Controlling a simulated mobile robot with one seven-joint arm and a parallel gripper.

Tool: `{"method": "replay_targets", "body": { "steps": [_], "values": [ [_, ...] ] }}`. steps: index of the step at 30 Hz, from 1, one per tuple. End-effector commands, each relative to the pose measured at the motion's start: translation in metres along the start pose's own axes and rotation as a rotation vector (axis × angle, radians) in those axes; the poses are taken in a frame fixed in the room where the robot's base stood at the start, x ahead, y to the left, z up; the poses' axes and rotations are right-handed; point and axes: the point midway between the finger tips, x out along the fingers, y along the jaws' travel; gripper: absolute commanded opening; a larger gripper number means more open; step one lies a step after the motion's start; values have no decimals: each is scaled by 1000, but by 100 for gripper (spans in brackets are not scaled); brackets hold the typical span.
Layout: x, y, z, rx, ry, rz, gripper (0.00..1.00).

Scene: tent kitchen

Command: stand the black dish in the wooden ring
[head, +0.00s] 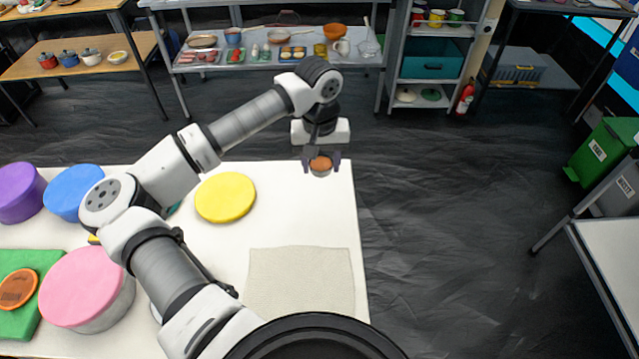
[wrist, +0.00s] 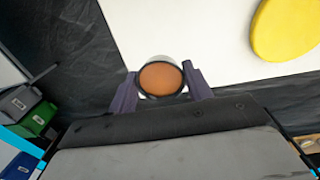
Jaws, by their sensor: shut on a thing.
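My gripper (head: 321,163) is shut on a small round cup-like thing (head: 320,168) at the far right corner of the white table. The held thing has an orange-brown top, a dark rim and a pale side. In the wrist view the held thing (wrist: 161,78) sits between the two purple fingers of my gripper (wrist: 161,88). I cannot make out a plainly black dish. An orange-brown disc (head: 17,289) lies on a green board (head: 20,325) at the left; I cannot tell whether it is the wooden ring.
The white table (head: 215,240) bears a yellow disc (head: 225,197), a beige cloth (head: 300,280), and pink (head: 85,287), blue (head: 72,190) and purple (head: 18,190) round-lidded containers. My arm hides part of the table. Dark floor lies to the right; shelves (head: 280,60) stand behind.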

Motion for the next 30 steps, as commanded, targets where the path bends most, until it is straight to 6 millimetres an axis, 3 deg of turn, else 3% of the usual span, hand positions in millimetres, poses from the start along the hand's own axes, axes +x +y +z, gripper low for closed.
{"method": "replay_targets", "body": {
  "steps": [6,18,30],
  "values": [
    [42,-1,0,0,-2,2,35],
    [87,-2,0,0,-1,1,35],
    [94,-2,0,1,1,-1,35]
  ]
}}
